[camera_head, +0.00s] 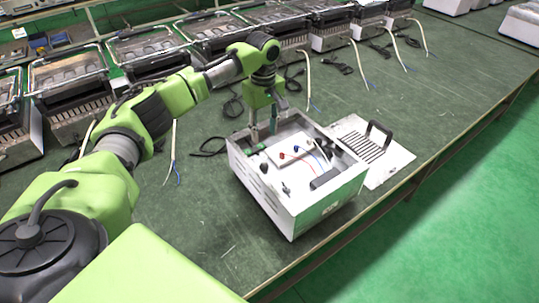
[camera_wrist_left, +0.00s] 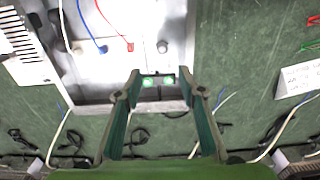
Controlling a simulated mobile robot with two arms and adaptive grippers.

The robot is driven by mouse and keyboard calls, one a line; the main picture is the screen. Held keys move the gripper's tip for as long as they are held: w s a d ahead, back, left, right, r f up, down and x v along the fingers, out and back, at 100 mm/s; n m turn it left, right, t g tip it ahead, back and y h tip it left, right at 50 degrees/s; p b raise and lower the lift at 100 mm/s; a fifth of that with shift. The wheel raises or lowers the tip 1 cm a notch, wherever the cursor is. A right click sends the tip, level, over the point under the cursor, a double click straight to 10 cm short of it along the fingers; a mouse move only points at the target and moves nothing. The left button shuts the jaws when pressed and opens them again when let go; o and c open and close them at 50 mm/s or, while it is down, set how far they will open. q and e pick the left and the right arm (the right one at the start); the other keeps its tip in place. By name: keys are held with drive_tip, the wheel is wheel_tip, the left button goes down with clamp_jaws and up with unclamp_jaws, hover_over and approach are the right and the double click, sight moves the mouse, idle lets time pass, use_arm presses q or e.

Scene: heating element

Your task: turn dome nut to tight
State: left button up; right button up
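The open white metal box (camera_head: 318,208) of the heating element stands on the green table. A white plate inside it (camera_head: 290,155) carries red and blue wire ends. In the left wrist view, a small round grey metal piece (camera_wrist_left: 162,47) sits on the plate beside the red wire end; it may be the dome nut, but it is too small to be sure. My left gripper (camera_head: 264,130) points down over the box's back wall. My right gripper is not in view.
A cover plate with a black handle (camera_head: 379,136) lies right of the box. Several similar heater units (camera_head: 150,54) line the table's back, with loose cables in front. The table's front edge (camera_head: 440,150) is near the box.

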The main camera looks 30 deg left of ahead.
use_arm(q)
hover_over(264, 164)
drive_tip(key=f, duration=0.6)
drive_tip(key=shift+s+f+p, duration=0.25)
drive_tip(key=shift+p, duration=0.1)
wheel_tip(264, 164, down, 6)
drive_tip(key=shift+w+f, duration=0.15)
clamp_jaws()
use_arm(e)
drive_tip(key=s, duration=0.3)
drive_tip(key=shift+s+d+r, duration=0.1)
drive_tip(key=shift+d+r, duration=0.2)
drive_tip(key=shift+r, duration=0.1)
